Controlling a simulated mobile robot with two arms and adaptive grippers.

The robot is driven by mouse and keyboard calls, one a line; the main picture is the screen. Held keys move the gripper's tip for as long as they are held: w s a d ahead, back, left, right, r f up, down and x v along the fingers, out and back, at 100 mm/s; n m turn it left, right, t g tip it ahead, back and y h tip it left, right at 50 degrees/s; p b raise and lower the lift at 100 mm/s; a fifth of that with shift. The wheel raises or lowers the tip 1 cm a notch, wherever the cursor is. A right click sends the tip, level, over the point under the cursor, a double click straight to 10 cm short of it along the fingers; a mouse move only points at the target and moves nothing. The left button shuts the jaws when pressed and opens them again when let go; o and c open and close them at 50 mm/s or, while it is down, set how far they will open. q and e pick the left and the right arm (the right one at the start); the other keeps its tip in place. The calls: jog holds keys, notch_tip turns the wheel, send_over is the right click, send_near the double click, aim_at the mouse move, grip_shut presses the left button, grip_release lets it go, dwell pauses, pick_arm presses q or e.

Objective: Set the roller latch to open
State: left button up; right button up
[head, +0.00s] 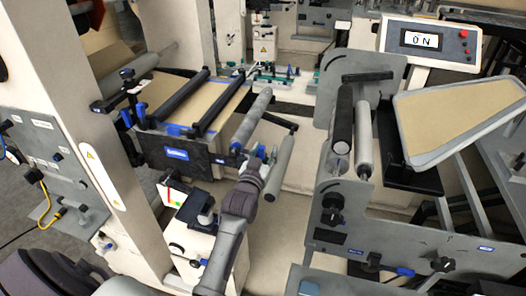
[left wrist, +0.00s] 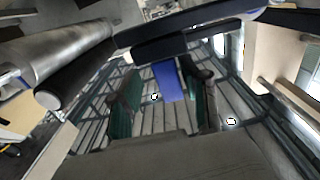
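A blue tab (left wrist: 168,80), which looks like the roller latch's handle, hangs below a dark bar in the left wrist view. In the head view a small blue part (head: 258,151) shows at the front end of the roller frame, right above my left gripper (head: 254,168). In the left wrist view my left gripper (left wrist: 165,98) has its two green-padded fingers apart, one on each side of the blue tab, with gaps visible. I cannot tell how deep the tab sits between them. My right gripper is not in view.
A grey roller (head: 255,116) lies beside the latch; a shorter roller (head: 279,168) hangs to its right. A brown web panel (head: 195,103) with black bars is behind. A side plate (head: 405,232) with knobs stands at right.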

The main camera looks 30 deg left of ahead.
pick_arm(q)
jog(key=shift+a, duration=0.15)
jog(key=shift+s, duration=0.2)
jog(key=v, duration=1.1)
jog(key=shift+s+d, duration=0.25)
jog(key=shift+s, duration=0.05)
jog(key=s+d+f+m+g+h+b, duration=0.1)
jog(key=d+f+g+h, duration=0.15)
jog(key=f, duration=0.95)
jog(key=s+d+f+m+g+h+b, duration=0.15)
jog(key=d+f, duration=0.25)
jog(key=f, duration=0.8)
jog(key=s+d+f+g, duration=0.15)
jog(key=s+f, duration=0.25)
jog(key=f, duration=0.4)
jog(key=s+d+f+g, duration=0.1)
jog(key=s+f+g, duration=0.3)
jog(key=f, duration=0.5)
jog(key=s+a+f+g, duration=0.1)
jog(key=s+f+g, duration=0.1)
jog(key=s+f, duration=0.4)
jog(key=s+a+f+m+g+b, duration=0.1)
jog(key=s+f, duration=0.5)
jog(key=s, duration=0.9)
jog(key=s+a+f+m+g+b, duration=0.1)
jog(key=s+f+g, duration=0.3)
jog(key=s+f, duration=0.3)
jog(key=s, duration=0.4)
